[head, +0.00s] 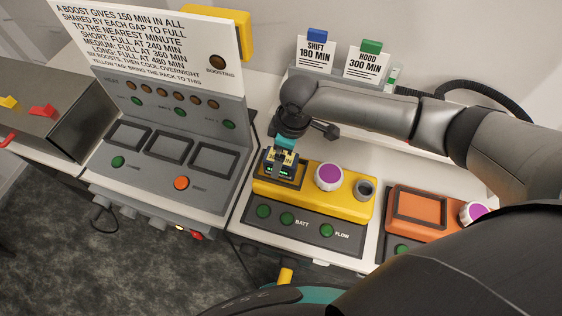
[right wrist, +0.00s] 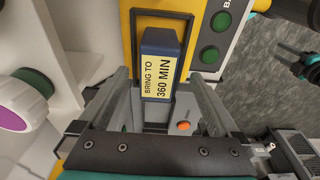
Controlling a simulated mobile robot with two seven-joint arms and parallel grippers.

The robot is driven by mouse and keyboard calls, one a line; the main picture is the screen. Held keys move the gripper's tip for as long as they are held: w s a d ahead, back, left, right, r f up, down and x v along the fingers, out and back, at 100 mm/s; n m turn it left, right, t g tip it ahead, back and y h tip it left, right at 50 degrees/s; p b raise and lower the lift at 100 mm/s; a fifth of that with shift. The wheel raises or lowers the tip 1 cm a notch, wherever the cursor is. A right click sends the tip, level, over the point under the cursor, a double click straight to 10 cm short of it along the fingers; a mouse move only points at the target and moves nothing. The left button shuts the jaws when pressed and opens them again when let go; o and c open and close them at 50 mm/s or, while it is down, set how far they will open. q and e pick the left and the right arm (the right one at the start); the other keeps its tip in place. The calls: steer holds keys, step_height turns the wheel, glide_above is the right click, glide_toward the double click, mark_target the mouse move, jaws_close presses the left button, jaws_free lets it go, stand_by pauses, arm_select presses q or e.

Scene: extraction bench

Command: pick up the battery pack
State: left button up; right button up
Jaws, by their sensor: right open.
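The battery pack (right wrist: 161,62) is a dark blue block with a yellow label reading "BRING TO 360 MIN" in the right wrist view. It sits at the yellow unit (head: 325,195), whose left slot is largely covered by my gripper in the head view. My right gripper (head: 281,164) is directly over that slot. In the right wrist view its open fingers (right wrist: 160,102) stand on both sides of the pack's near end, with gaps showing. I cannot tell whether they touch it. My left gripper is not in the head view.
A grey charger panel (head: 228,116) with three empty framed bays stands left, under a large white sign (head: 150,40). An orange unit (head: 425,205) stands right. The yellow unit's purple knob (head: 329,176) is close beside my gripper. Cards reading "SHIFT 180 MIN" (head: 316,56) and "HOOD 300 MIN" (head: 365,67) stand behind.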

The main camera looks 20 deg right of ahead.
steer(key=shift+w+a+f, duration=0.1)
steer(key=shift+a+f, duration=0.05)
steer(key=shift+f, duration=1.1)
jaws_close()
steer(key=shift+r, duration=0.1)
